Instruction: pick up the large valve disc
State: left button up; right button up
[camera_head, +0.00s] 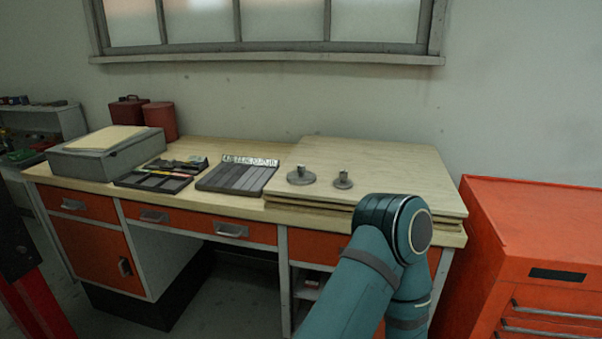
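Two grey valve discs with short stems stand upright on the raised wooden boards on the workbench. The large valve disc (301,177) is the left one, with a wider round base. The smaller disc (343,181) stands just to its right, apart from it. My teal arm comes up from the bottom right, and its bent joint is in front of the boards' front edge. The gripper of that arm is not visible. My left gripper is not visible either. Nothing touches the large disc.
The boards (400,172) lie on the bench's right part. A slotted grey tray (236,178), a tool tray (150,182) and a grey box (105,158) stand to the left. An orange cabinet (535,215) stands at the right. The boards behind the discs are clear.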

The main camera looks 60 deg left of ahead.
aim_at(301, 176)
jog(key=k+j, duration=0.1)
jog(key=j, duration=0.2)
jog(key=j+z, duration=0.15)
jog(key=j, duration=0.2)
jog(key=k+j, duration=0.3)
jog(key=j, duration=0.3)
jog(key=k+j, duration=0.15)
jog(key=j, duration=0.25)
jog(key=k+j+z, duration=0.1)
jog(key=j, duration=0.3)
jog(key=k+j, duration=0.15)
jog(key=j, duration=0.25)
jog(key=k+j, duration=0.1)
jog(key=j, duration=0.3)
jog(key=z, duration=0.05)
